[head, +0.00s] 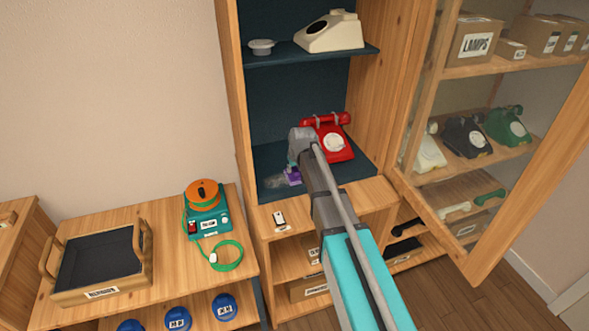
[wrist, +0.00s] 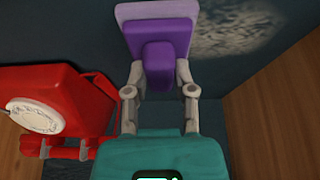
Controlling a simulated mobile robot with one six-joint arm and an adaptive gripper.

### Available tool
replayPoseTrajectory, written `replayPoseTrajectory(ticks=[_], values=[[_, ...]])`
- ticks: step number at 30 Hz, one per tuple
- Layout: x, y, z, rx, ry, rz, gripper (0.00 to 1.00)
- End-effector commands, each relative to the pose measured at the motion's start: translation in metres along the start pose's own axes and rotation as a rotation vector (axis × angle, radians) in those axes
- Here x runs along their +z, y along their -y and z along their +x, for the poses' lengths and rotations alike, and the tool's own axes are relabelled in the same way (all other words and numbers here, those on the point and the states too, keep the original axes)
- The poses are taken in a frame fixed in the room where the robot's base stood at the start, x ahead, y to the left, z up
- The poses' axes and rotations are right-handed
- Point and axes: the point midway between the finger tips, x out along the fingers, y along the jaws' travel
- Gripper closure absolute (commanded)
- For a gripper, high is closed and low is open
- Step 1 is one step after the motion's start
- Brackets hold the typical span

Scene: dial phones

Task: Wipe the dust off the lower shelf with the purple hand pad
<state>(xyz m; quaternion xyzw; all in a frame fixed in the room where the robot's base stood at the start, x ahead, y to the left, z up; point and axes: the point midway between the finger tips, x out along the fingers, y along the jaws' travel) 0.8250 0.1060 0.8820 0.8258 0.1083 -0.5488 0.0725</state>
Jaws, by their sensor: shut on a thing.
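The purple hand pad (wrist: 160,48) is in my gripper (wrist: 160,88), with the fingers closed on its raised block. In the head view the pad (head: 292,176) shows low over the lower shelf (head: 268,160), partly hidden by my arm. I cannot tell whether its face touches the shelf. A pale grey dust patch (wrist: 230,25) lies on the dark shelf surface, just right of the pad in the wrist view. My gripper also shows in the head view (head: 294,160), inside the cabinet, left of the red phone.
The red dial phone (head: 333,140) stands on the lower shelf close to my gripper; it also shows in the wrist view (wrist: 45,105). Wooden cabinet walls (wrist: 295,90) bound the shelf. The upper shelf (head: 285,55) holds a cream phone (head: 330,32). A glass door (head: 480,130) stands open at right.

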Motion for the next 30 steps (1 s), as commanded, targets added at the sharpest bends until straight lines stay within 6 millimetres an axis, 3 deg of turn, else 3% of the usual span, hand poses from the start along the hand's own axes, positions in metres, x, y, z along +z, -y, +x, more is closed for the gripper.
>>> replayPoseTrajectory(ticks=[10, 30], values=[[0.002, 0.004, 0.000, -0.002, 0.006, -0.001, 1.00], [0.001, 0.037, -0.002, -0.001, 0.004, -0.001, 1.00]])
